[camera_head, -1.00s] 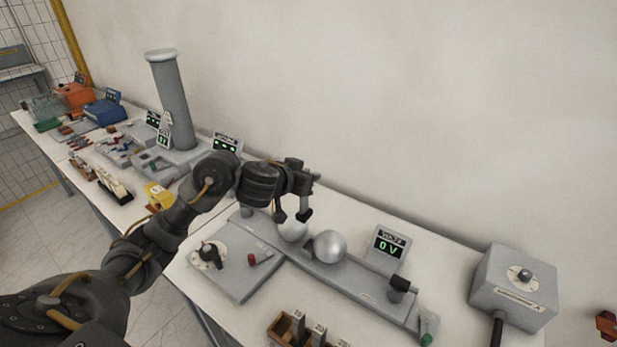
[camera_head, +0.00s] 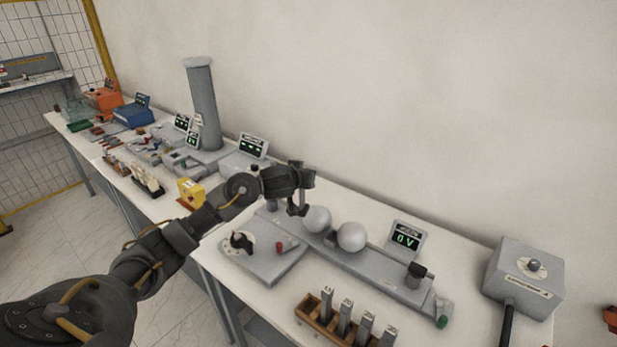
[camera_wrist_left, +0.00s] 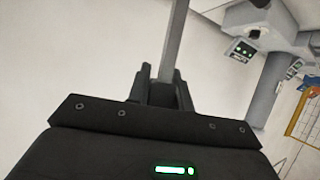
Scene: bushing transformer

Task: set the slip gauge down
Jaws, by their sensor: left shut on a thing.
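My left gripper (camera_head: 298,208) is beside the left metal sphere (camera_head: 318,219) of the sphere-gap stand, on its left side. In the left wrist view the gripper (camera_wrist_left: 163,88) is shut on a long flat grey bar, the slip gauge (camera_wrist_left: 175,38), which extends out beyond the fingertips. In the head view I cannot make out the held gauge against the gripper. A second sphere (camera_head: 351,237) stands to the right, close to the first. A wooden rack (camera_head: 318,325) at the bench front holds several upright grey gauges (camera_head: 346,315). My right gripper is out of view.
A display reading 0 V (camera_head: 404,242) stands behind the stand. A control plate with a black knob (camera_head: 241,241) and red button (camera_head: 280,246) lies in front. A grey box (camera_head: 524,280) is at the right.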

